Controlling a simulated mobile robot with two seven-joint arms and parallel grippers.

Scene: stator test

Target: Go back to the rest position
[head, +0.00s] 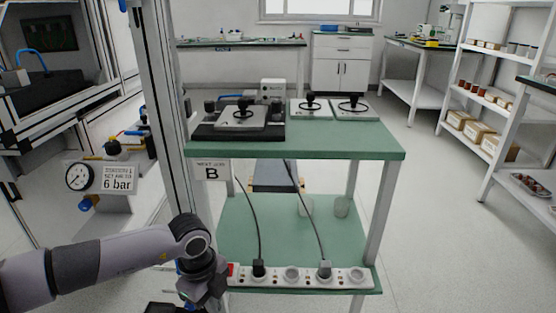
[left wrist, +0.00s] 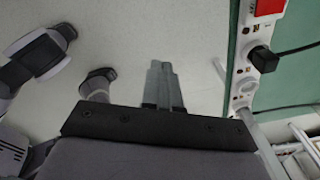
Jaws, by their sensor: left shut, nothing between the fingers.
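My left arm comes in from the left in the head view, and its wrist (head: 205,270) is in front of the green bench's lower left corner. In the left wrist view my left gripper (left wrist: 163,68) has its two fingers together with nothing between them, above the pale floor. The fingers are apart from the power strip (left wrist: 243,55) at the right. In the head view the fingers are not clear at the bottom edge. My right gripper is in neither view.
The green bench (head: 345,145) labelled B carries a dark test fixture (head: 240,120) and two plates with black handwheels. The power strip (head: 308,277) with two black plugs lies along the lower shelf (head: 270,225). A frame post (head: 160,110) stands close left. Floor is clear at right (head: 440,240).

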